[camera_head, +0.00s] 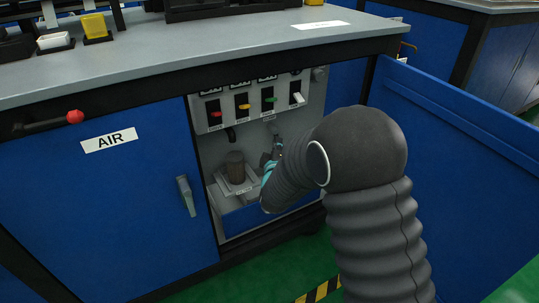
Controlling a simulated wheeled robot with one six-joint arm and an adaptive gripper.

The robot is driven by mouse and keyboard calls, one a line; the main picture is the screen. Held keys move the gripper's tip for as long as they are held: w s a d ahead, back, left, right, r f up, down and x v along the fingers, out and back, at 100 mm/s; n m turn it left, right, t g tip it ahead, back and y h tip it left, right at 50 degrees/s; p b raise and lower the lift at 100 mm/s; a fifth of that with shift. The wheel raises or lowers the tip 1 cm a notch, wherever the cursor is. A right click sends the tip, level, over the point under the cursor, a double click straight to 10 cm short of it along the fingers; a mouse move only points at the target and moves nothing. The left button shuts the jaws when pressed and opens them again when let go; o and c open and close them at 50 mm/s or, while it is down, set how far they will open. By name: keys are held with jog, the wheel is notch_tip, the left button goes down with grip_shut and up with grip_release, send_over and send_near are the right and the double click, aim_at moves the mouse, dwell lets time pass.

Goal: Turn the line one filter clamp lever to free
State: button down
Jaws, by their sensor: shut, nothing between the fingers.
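My gripper (272,156) is inside the open cabinet, mostly hidden behind my own arm. Its small dark tips are close together, pointing up and back, and nothing shows between them. A dark brown cylinder (235,167), which may be a filter, stands upright on a pale labelled base (238,187) just left of the gripper. A small grey fitting (270,121) sits below the switch panel, above the gripper. I cannot tell whether it is the clamp lever, and I cannot read the small labels.
A grey switch panel (225,122) with red, yellow, green and white handles is above the gripper. An open blue door (465,130) stands right of my arm. A closed blue door (110,205) with a grey handle (186,196) is left. The worktop (180,50) overhangs the cabinet.

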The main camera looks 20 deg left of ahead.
aim_at(275, 136)
jog(key=s+a+f+n+t+h+b, duration=0.1)
jog(key=s+a+f+n+t+h, duration=0.3)
jog(key=f, duration=0.4)
jog(key=shift+g, duration=0.6)
jog(key=w, duration=0.3)
jog(key=w+r, duration=0.1)
jog(key=w, duration=0.2)
jog(key=w+b, duration=0.1)
jog(key=w, duration=0.1)
jog(key=shift+w+r, duration=0.3)
jog(key=shift+w, duration=0.1)
